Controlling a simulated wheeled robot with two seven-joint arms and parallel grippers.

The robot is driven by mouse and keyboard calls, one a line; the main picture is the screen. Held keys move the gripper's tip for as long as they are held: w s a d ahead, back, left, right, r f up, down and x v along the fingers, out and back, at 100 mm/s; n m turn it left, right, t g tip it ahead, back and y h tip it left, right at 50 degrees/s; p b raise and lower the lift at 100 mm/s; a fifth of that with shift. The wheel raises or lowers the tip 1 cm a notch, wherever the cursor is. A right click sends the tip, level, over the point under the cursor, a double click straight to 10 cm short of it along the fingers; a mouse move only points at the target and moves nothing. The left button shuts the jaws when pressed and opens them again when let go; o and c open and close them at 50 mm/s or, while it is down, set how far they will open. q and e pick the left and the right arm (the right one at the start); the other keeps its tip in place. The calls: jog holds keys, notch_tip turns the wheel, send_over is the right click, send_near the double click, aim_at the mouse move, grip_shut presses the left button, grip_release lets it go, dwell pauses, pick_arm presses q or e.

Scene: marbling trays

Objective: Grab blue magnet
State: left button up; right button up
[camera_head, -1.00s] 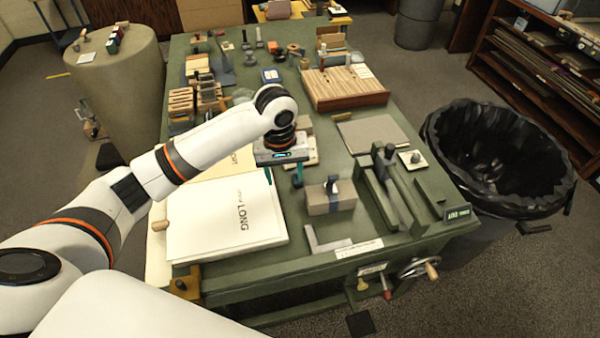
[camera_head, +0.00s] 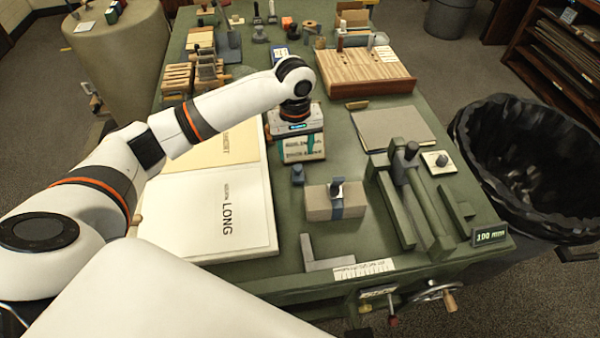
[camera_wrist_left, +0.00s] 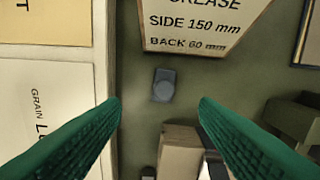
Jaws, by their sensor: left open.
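The blue magnet is likely the small blue-grey piece (camera_head: 298,174) standing on the green bench between the open paper sheets and a strapped tan block. In the left wrist view, the magnet (camera_wrist_left: 164,85) lies near the middle, between the lines of the two green fingers and slightly beyond their tips. My left gripper (camera_head: 303,157) is open and empty above the bench, over a lettered card (camera_head: 305,148). Its green fingers also frame the left wrist view (camera_wrist_left: 160,102). Nothing touches the magnet. My right gripper is out of view.
The tan block (camera_head: 320,205) stands close to the magnet on its right. Paper sheets (camera_head: 205,205) lie to the left. A grey board (camera_head: 392,132) and a green clamp-like fixture (camera_head: 425,215) are farther right. A metal square (camera_head: 318,262) lies near the front edge.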

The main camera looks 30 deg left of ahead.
aim_at(298, 167)
pick_arm(q)
jog(key=f, duration=0.3)
jog(key=shift+s+f, duration=0.2)
jog(key=shift+f, duration=0.05)
jog(key=shift+w+f, duration=0.2)
jog(key=shift+f, duration=0.45)
jog(key=f, duration=0.4)
jog(key=shift+w+d+f, duration=0.15)
jog(key=shift+w, duration=0.1)
jog(key=c, duration=1.2)
